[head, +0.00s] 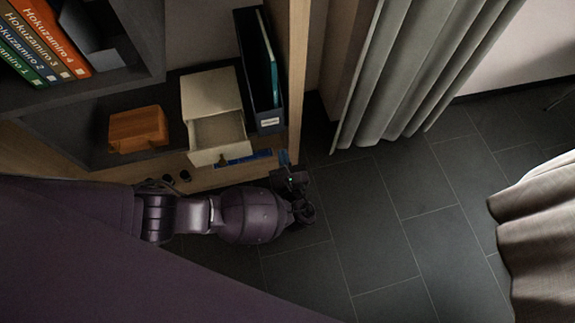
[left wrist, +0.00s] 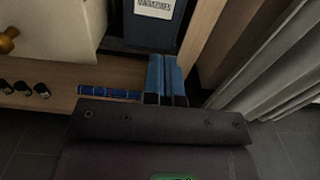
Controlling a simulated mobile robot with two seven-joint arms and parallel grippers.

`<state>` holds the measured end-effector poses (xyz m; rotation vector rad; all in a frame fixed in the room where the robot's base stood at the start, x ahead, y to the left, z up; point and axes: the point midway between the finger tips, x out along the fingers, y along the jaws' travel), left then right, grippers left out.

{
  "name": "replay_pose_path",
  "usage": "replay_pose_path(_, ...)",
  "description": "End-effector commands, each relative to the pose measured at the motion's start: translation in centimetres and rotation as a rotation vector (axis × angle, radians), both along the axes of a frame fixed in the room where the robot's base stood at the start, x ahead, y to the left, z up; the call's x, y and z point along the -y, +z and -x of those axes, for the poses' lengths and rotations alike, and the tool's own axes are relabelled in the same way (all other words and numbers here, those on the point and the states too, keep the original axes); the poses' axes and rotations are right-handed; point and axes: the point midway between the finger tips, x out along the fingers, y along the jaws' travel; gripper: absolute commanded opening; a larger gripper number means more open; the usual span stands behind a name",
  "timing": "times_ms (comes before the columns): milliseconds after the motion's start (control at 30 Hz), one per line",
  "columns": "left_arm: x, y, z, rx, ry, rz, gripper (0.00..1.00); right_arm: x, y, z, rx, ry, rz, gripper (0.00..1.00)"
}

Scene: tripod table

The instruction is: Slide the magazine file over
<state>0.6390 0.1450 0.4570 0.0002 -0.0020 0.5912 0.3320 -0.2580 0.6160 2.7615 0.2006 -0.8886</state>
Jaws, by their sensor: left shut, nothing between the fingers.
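The magazine file (head: 267,107) is a tall dark navy holder with a white label. It stands upright on the shelf against the wooden side panel, with a thin teal item inside. In the left wrist view its front (left wrist: 150,37) shows at the top, the label reading "MAGAZINES". My left gripper (head: 284,158) is shut and empty, just in front of the shelf edge and below the file's front. Its blue fingers (left wrist: 165,78) lie together in the left wrist view, pointing toward the file's lower front. I cannot tell whether they touch it. My right gripper is not in view.
A cream box with an open drawer (head: 216,137) stands close left of the file. An orange-brown box (head: 138,129) is farther left. The wooden side panel (head: 298,75) stands right of the file. Grey curtains (head: 390,75) hang beyond it. Small black items and a blue strip lie along the shelf front.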

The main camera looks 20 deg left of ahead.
Motion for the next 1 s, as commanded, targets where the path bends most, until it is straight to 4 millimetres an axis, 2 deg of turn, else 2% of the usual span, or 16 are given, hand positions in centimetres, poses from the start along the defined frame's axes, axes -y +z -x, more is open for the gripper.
replay_pose_path(300,-3.1,-0.5,-4.3,-0.006,0.000,-0.001,0.00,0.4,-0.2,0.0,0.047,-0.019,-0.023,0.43)
replay_pose_path(500,-4.2,-0.4,-6.1,-0.006,-0.001,-0.001,0.00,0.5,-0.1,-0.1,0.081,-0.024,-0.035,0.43)
replay_pose_path(1000,-4.6,0.0,-6.7,-0.002,0.000,0.000,0.00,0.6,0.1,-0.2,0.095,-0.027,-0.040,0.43)
